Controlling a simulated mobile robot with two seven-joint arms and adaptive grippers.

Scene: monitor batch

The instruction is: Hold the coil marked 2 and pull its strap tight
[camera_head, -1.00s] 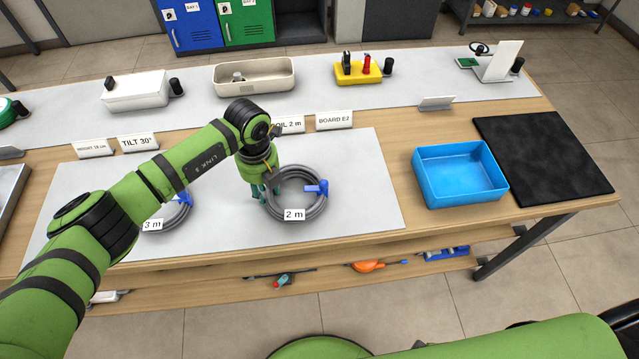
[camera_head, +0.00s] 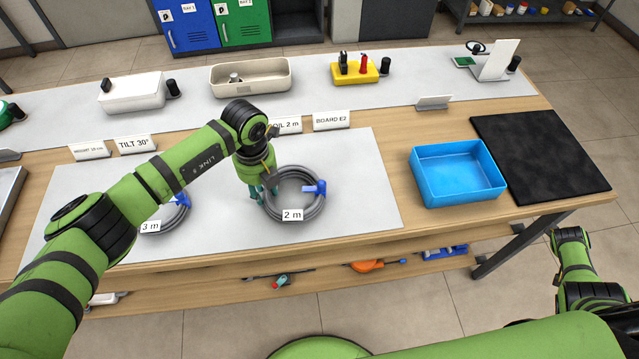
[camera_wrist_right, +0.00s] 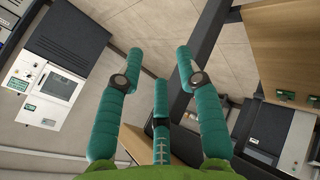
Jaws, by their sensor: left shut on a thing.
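The coil marked 2 m (camera_head: 318,208) is a grey ring of cable lying on the light mat (camera_head: 360,190). Its blue strap (camera_head: 315,188) sits on the ring's right side, and a white "2 m" label is on its front. My left gripper (camera_head: 263,193) is shut on the left side of this coil. The coil marked 3 m (camera_head: 172,219), also with a blue strap, lies to the left, partly hidden by my left arm. My right gripper (camera_wrist_right: 160,75) shows in the right wrist view with its teal fingers spread and nothing between them.
A blue open bin (camera_head: 458,175) and a black mat (camera_head: 540,150) are to the right on the table. Signs, a beige tray (camera_head: 250,78) and a yellow tool holder (camera_head: 355,73) stand behind. The light mat right of the coil is clear.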

